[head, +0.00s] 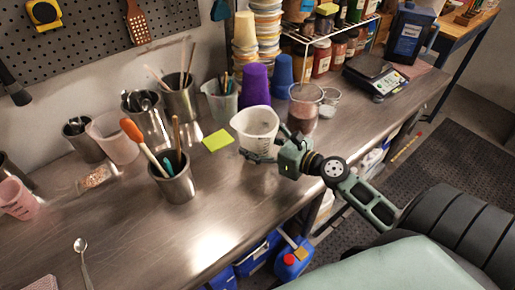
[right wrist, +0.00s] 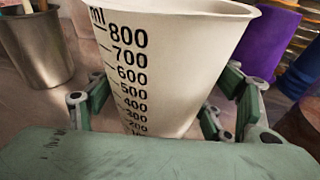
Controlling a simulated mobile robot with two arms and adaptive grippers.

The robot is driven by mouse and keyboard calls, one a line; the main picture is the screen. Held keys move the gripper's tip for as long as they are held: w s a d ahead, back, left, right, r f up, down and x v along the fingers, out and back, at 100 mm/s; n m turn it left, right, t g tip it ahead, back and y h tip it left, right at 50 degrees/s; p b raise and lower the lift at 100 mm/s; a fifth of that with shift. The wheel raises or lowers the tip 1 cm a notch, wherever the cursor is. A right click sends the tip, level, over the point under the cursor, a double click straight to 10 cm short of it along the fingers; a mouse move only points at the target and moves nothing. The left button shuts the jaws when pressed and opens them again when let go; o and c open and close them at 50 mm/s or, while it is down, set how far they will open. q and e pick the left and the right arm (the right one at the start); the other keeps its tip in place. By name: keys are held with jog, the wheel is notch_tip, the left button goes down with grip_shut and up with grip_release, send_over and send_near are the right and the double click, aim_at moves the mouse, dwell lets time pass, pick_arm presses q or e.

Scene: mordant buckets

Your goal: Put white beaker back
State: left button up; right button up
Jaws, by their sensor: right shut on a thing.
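The white beaker (head: 256,122) stands upright over the steel bench, right of the yellow-green note. In the right wrist view the white beaker (right wrist: 165,65) fills the middle, with black volume marks facing me. My right gripper (head: 262,156) is shut on it, with one finger on each side of its lower body; the fingers also show in the right wrist view (right wrist: 160,105). I cannot tell whether its base touches the bench. My left gripper is not in view.
A steel pot with utensils (head: 176,182) stands left on the bench (head: 200,235). Purple cups (head: 254,84) and blue cups (head: 282,75) are behind the beaker. A clear beaker (head: 304,108) and a scale (head: 376,76) stand right. The front left bench is mostly free.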

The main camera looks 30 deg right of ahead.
notch_tip(320, 180, down, 3)
jog(key=shift+r+b, duration=0.1)
jog(key=shift+b, duration=0.25)
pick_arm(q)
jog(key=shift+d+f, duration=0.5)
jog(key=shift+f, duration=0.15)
pick_arm(e)
jog(key=shift+f, duration=0.25)
jog(key=o, duration=1.9)
jog(key=shift+s, duration=0.1)
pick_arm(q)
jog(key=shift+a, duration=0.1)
